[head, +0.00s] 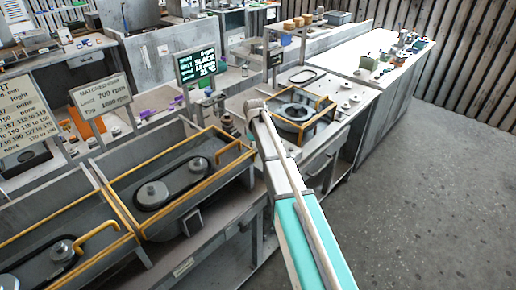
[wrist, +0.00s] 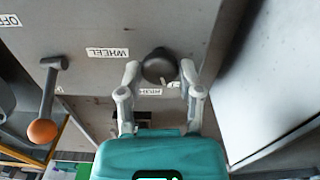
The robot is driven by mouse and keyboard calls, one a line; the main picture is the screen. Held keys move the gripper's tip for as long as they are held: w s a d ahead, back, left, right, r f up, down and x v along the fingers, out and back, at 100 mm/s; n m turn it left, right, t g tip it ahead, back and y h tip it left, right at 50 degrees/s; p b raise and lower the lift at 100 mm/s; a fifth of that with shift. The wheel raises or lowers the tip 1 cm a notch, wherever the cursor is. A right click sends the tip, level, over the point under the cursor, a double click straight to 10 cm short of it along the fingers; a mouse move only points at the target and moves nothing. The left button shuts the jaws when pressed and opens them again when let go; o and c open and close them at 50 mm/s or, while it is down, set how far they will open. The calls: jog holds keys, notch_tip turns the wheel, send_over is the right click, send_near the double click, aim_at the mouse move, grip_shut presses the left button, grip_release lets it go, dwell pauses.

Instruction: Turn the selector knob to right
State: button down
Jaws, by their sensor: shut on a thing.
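The selector knob (wrist: 158,62) is dark and round on a grey panel in the wrist view. My gripper (wrist: 160,74) has one finger on each side of the knob and is shut on it. A small light mark shows on the knob's lower right edge. A white label reading WHEEL, upside down in this view, is left of the knob, and another label below it is partly covered. In the head view my arm reaches to the workbench by the dark green screen; the fingers and the knob cannot be made out there.
A lever with an orange ball end (wrist: 43,131) stands left of my gripper, near a label reading OFF. In the head view, a yellow-railed belt tray (head: 170,185) is left of my arm, and a bench with a round housing (head: 292,112) is right. The floor at right is clear.

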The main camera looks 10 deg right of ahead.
jog(key=m, duration=0.6)
jog(key=shift+w+m, duration=0.25)
jog(key=shift+m, duration=0.15)
jog(key=shift+c, duration=1.4)
grip_release()
jog(key=shift+f, duration=0.1)
jog(key=shift+s, duration=0.1)
